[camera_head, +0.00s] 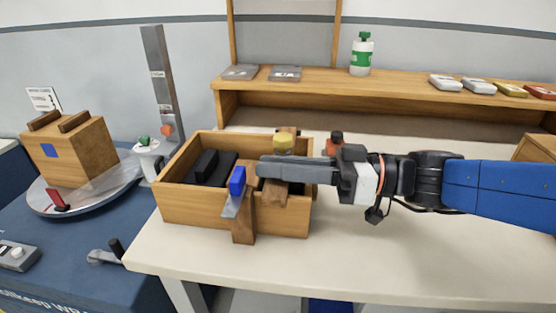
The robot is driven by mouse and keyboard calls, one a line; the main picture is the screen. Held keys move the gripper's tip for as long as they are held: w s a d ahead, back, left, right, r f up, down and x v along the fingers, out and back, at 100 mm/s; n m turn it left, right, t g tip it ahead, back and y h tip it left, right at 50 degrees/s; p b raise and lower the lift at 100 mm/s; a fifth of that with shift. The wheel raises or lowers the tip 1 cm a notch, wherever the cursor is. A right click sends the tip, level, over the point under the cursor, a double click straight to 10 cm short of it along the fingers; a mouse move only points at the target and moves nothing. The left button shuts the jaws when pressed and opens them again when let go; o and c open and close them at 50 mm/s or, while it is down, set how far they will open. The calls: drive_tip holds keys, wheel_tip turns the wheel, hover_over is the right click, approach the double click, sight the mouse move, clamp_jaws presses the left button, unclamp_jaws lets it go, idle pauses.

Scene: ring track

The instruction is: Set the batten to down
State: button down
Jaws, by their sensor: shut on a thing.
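An open wooden box (190,210) stands on the pale bench. A brown wooden bar (272,194), which looks like the batten, lies over its right part. It joins a wooden upright (243,226) at the box's front wall. My gripper (268,171) reaches in from the right and is shut at this bar. The finger hides part of the bar and the exact contact. A blue block (237,181) on a grey metal plate (236,206) is just left of the fingertips. A yellow knob (284,143) stands behind the gripper at the back wall.
Dark blocks (207,166) lie inside the box. An orange-topped dark knob (335,143) is behind my wrist. A wooden shelf (400,84) holds a green-and-white bottle (361,55). A turntable with a wooden case (72,152) is at left. The front bench is clear.

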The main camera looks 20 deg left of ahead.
drive_tip(key=shift+s+f, duration=0.15)
drive_tip(key=shift+f, duration=0.25)
drive_tip(key=c, duration=1.8)
unclamp_jaws()
drive_tip(key=shift+o, duration=0.2)
drive_tip(key=shift+d, duration=0.1)
drive_tip(key=v, duration=1.7)
drive_tip(key=shift+r, duration=0.35)
drive_tip(key=shift+d, duration=0.1)
